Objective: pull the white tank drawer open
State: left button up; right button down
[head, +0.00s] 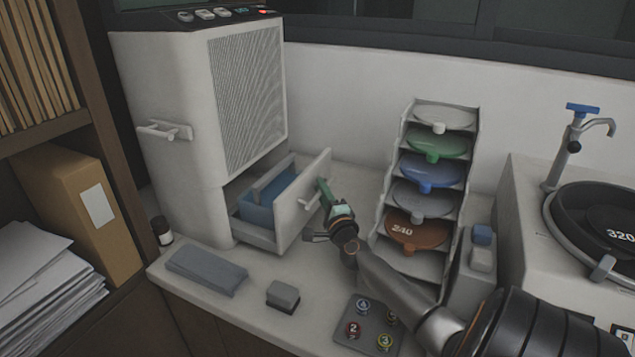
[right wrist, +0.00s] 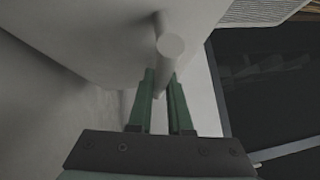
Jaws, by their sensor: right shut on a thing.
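The white tank drawer (head: 298,213) sticks out of the lower part of the white machine (head: 160,90), and a blue tank (head: 270,205) shows inside it. A bar handle is on the drawer's front. My right gripper (head: 322,190) is at the drawer front, its green fingers on the handle. In the right wrist view the fingers close around the white handle bar (right wrist: 171,47), whose round end faces the camera. My left gripper is not in view.
A rack (head: 383,190) of coloured discs stands right of the drawer. A folded grey cloth (head: 207,270), a small grey block (head: 283,296) and a tray (head: 345,342) with numbered round pieces lie on the counter in front. A grinder with a tap (head: 575,140) is at the right. Bare counter lies between the drawer and the cloth.

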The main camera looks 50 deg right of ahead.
jog(key=shift+w+a+f, duration=0.1)
jog(key=c, duration=1.1)
grip_release()
jog(key=shift+c, duration=0.2)
jog(key=r+v, duration=0.1)
jog(key=v, duration=0.6)
jog(key=shift+s+f+p, duration=0.25)
jog(key=shift+f+p, duration=0.1)
jog(key=shift+f, duration=0.1)
jog(key=shift+a, duration=0.1)
